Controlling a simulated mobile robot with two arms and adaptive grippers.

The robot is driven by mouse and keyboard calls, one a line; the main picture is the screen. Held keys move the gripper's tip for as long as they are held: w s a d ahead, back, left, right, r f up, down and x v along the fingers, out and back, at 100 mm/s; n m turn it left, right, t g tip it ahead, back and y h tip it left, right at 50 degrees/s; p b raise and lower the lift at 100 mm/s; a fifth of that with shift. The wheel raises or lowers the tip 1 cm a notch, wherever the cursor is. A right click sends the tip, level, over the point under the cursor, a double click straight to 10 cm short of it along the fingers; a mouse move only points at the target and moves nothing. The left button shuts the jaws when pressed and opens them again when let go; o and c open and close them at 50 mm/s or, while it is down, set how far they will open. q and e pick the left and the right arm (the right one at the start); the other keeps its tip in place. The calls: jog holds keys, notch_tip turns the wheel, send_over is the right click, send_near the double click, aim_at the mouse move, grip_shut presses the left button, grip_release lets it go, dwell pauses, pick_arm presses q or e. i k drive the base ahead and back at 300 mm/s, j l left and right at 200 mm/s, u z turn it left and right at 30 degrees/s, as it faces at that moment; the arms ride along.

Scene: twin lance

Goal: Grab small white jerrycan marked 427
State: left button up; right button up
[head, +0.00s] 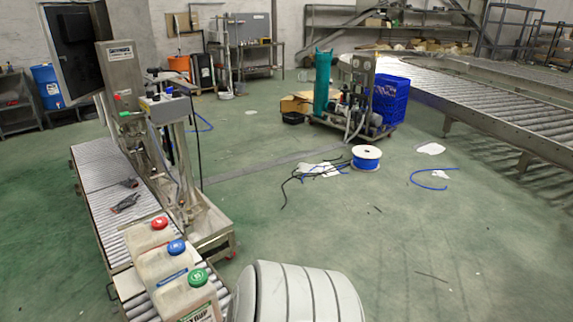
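Three whitish jerrycans stand in a row at the near end of a roller conveyor, at the lower left of the head view. One has a red cap (160,223), the middle one a blue cap (177,247), and the nearest a green cap (198,277). The nearest jerrycan (182,297) is cut off by the bottom edge; part of a label shows on it. I cannot read the number 427 on any of them. Neither of my grippers is in view.
The conveyor (93,178) runs back past a steel filling machine (178,150). Two small dark objects (126,202) lie on its rollers. A blue-white cable spool (366,158) and loose cables lie on the floor. The green floor (330,225) at centre right is mostly free.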

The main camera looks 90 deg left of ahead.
aim_at(141, 239)
jog(key=u, duration=1.4)
jog(key=k+j+u, duration=0.1)
jog(key=j, duration=0.2)
jog(key=k+j, duration=0.15)
jog(key=j, duration=0.2)
jog(key=k+j+u, duration=0.15)
jog(key=j, duration=0.2)
jog(key=j+u, duration=0.1)
jog(key=j, duration=0.2)
jog(key=k, duration=0.05)
